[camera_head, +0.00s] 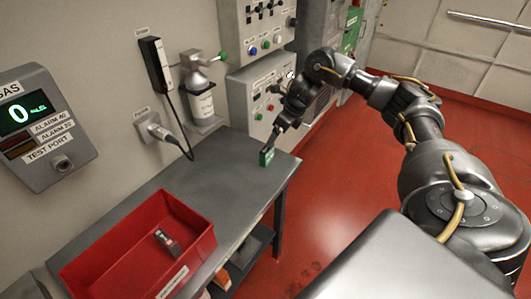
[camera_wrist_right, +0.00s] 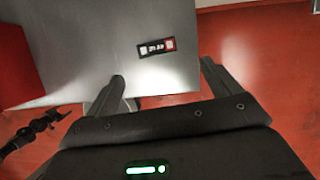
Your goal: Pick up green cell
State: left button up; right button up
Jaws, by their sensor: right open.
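The green cell (camera_head: 267,158) stands on the grey table near its right edge in the head view. In the right wrist view a small cell with a black, white and red top (camera_wrist_right: 155,48) is on the table, seen from above; no green shows on it there. My right gripper (camera_head: 272,144) is just above the green cell. In the right wrist view my right gripper (camera_wrist_right: 163,68) has its fingers spread, with the cell a little beyond the tips, between their lines. Nothing is held. My left gripper is not in view.
A red bin (camera_head: 190,215) with a dark cell (camera_head: 167,242) in it sits on the grey table (camera_head: 225,165), to the left of the green cell. Control boxes (camera_head: 262,95) and a bottle holder (camera_head: 203,100) are on the wall behind. The table middle is clear.

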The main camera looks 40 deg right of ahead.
aim_at(268, 148)
jog(key=x, duration=0.3)
jog(key=p+x, duration=0.1)
jog(key=x, duration=0.1)
jog(key=shift+w+a+r, duration=0.1)
jog(key=shift+a, duration=0.15)
jog(key=shift+f+p, duration=0.3)
jog(key=p+x, duration=0.2)
jog(key=x, duration=0.1)
jog(key=shift+a+f, duration=0.1)
jog(key=shift+f, duration=0.2)
jog(key=shift+w+f, duration=0.2)
jog(key=shift+f, duration=0.35)
jog(key=c, duration=1.1)
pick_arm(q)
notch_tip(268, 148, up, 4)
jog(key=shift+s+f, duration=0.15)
pick_arm(e)
jog(key=shift+r, duration=0.1)
jog(key=shift+c, duration=0.7)
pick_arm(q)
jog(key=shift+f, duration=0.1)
